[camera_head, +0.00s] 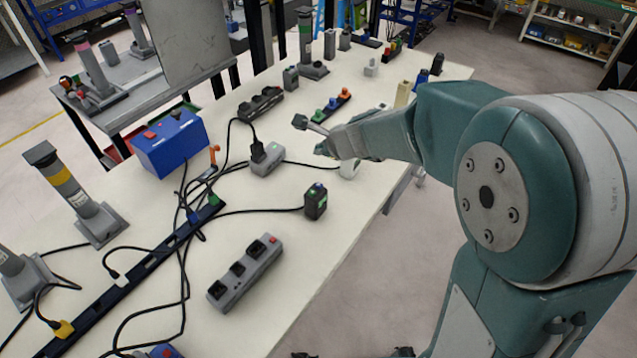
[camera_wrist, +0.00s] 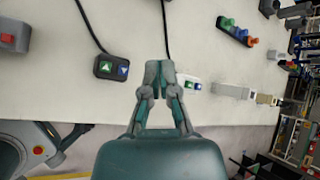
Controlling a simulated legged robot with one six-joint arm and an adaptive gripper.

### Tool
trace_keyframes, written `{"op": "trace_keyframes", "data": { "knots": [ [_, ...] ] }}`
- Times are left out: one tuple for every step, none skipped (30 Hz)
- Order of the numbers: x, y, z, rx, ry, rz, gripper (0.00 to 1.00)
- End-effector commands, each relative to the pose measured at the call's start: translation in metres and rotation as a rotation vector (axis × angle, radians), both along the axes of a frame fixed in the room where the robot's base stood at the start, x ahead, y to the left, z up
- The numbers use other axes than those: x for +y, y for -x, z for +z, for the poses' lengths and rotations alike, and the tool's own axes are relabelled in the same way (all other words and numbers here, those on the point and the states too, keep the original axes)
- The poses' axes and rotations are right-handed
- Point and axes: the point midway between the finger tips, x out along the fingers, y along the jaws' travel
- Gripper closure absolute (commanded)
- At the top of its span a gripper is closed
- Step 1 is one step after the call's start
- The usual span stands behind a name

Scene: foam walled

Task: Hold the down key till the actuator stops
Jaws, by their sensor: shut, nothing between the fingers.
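My gripper (camera_wrist: 160,68) is shut and empty, with its fingertips together over the pale bench. A white key box (camera_wrist: 191,86) with a blue and a green key is just right of the fingertips in the wrist view. In the head view the white box (camera_head: 349,169) is partly hidden under my gripper. A black key box (camera_wrist: 112,68) with green up and blue down arrow keys lies left of the fingertips; it also shows in the head view (camera_head: 316,203). Actuator columns stand on the bench, one yellow-banded (camera_head: 72,192) and one green-banded (camera_head: 306,42). I cannot tell whether any moves.
A blue box with a red button (camera_head: 170,144), a grey socket strip (camera_head: 245,272) and a long dark rail (camera_head: 130,275) lie on the bench. Black cables run between them. A strip of coloured buttons (camera_wrist: 235,32) lies farther off.

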Motion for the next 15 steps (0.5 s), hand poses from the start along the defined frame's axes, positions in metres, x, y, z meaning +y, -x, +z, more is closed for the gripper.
{"op": "trace_keyframes", "data": {
  "knots": [
    [0.0, -0.001, 0.0, 0.001, -0.002, -0.003, 1.0],
    [0.0, -0.001, 0.0, 0.001, -0.002, -0.003, 1.0],
    [0.0, 0.0, 0.0, 0.0, -0.002, -0.003, 1.0],
    [0.0, 0.0, 0.0, 0.0, -0.002, -0.003, 1.0],
    [0.0, 0.0, 0.0, 0.0, -0.001, -0.002, 1.0],
    [0.0, 0.0, 0.0, 0.0, -0.001, -0.002, 1.0],
    [0.0, 0.0, 0.0, 0.0, -0.001, -0.002, 1.0],
    [0.0, 0.0, 0.0, 0.0, -0.001, -0.001, 1.0],
    [0.0, 0.0, 0.0, 0.0, -0.001, -0.001, 1.0],
    [0.0, 0.0, -0.001, 0.0, -0.001, -0.001, 1.0],
    [0.0, 0.0, -0.002, 0.001, -0.001, 0.0, 1.0],
    [0.0, 0.0, -0.004, 0.001, 0.0, 0.001, 1.0],
    [0.0, 0.0, -0.006, 0.003, -0.001, 0.0, 1.0],
    [0.0, 0.0, -0.009, 0.003, -0.001, 0.001, 1.0],
    [0.0, 0.0, -0.013, 0.003, -0.001, 0.001, 1.0]
  ]
}}
